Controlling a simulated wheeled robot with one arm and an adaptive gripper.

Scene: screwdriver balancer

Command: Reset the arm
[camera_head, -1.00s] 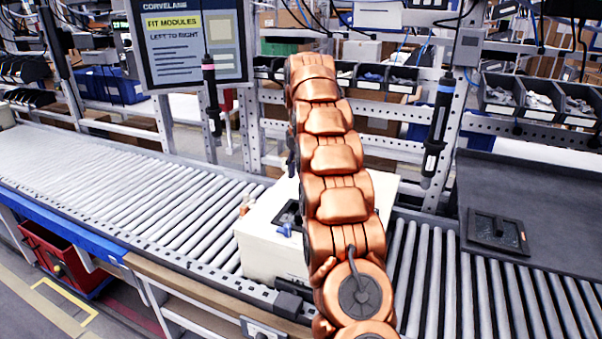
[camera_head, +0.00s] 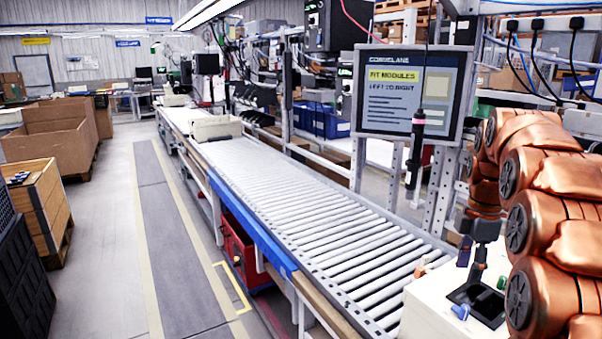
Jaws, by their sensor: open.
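My copper arm fills the right side of the head view. My gripper (camera_head: 470,262), a dark body with short fingers, hangs below the arm's end over a white box (camera_head: 425,305). It looks open, and I see nothing held in it. The box top has a black recessed tray (camera_head: 480,303), a small blue piece (camera_head: 460,311) and an orange piece (camera_head: 421,267). A hanging screwdriver (camera_head: 414,150), black with a pink band, is upright in front of the screen, left of my arm. My arm hides the right part of the box.
The roller conveyor (camera_head: 300,205) runs far left, with a pale tray (camera_head: 216,128) on it. A screen (camera_head: 405,92) stands behind the line. A red bin (camera_head: 240,250) sits under the conveyor. The floor aisle (camera_head: 185,230) is clear; wooden crates (camera_head: 40,205) stand at left.

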